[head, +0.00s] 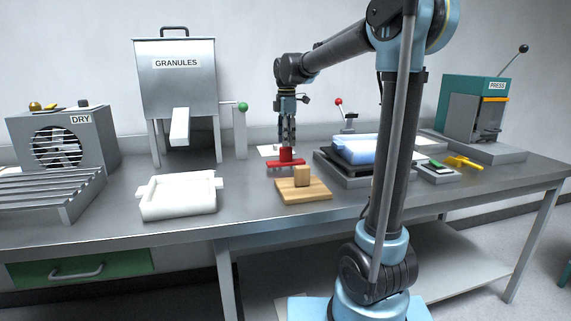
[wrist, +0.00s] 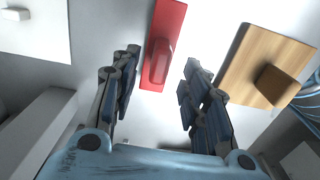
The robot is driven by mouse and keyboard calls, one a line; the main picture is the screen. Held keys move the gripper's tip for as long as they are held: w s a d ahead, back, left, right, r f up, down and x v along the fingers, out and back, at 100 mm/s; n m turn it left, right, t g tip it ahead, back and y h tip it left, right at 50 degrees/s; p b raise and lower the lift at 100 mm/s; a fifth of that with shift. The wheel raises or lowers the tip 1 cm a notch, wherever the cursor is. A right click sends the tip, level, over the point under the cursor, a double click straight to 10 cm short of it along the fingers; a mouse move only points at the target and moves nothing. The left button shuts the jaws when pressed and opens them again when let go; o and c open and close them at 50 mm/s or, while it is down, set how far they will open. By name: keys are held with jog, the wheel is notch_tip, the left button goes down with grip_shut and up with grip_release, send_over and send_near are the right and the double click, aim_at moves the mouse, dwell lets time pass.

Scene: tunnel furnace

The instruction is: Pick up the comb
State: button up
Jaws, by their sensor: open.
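The red flat piece with a raised grip along its middle, which appears to be the comb (head: 286,163), lies on the grey bench in the head view. No teeth can be made out on it. In the wrist view the comb (wrist: 158,72) lies between and just beyond my fingers. My gripper (head: 287,144) points straight down above the comb, its tips close over the grip. In the wrist view my gripper (wrist: 160,75) has its two fingers spread apart with nothing held between them. From these views I cannot tell whether either finger touches the comb.
A wooden board with a block (head: 302,189) lies close in front of the comb. A white tray (head: 178,207) stands to the left, a blue tray (head: 358,151) on a dark base to the right. The granules hopper (head: 176,85) stands behind left. Bare bench lies between.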

aim_at(286, 161)
jog(key=shift+a+f, duration=0.1)
jog(key=shift+f, duration=2.45)
jog(key=shift+c, duration=0.6)
grip_shut()
